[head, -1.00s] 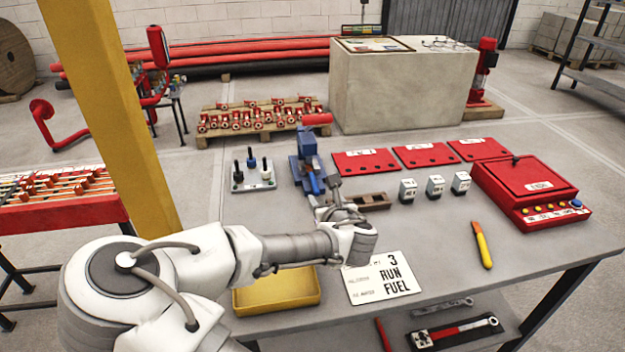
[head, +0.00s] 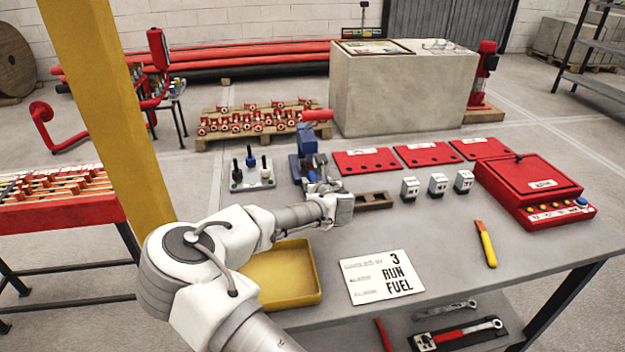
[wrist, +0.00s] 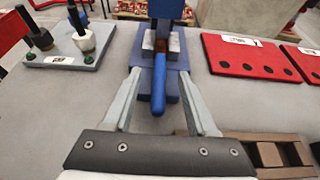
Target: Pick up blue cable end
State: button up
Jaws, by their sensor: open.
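A short blue rod, which looks like the blue cable end (wrist: 159,88), points toward me from a blue bench tool (wrist: 166,9). Its far end meets a brownish piece in a grey block of the tool. The tool also stands on the table in the head view (head: 308,142). My gripper (wrist: 159,78) is open, with one finger on each side of the rod in the wrist view. Gaps show between rod and fingers, and nothing is held. I cannot tell how far the fingertips are above the rod. In the head view my gripper (head: 318,187) partly hides this spot.
A board with several upright posts (head: 240,186) stands left of the tool. A brown slotted block (head: 374,201) lies close on the right, with red plates (head: 366,161) behind it. A yellow tray (head: 280,277) and white card (head: 381,277) lie nearer me.

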aim_at(312, 177)
jog(key=shift+x, duration=1.1)
grip_shut()
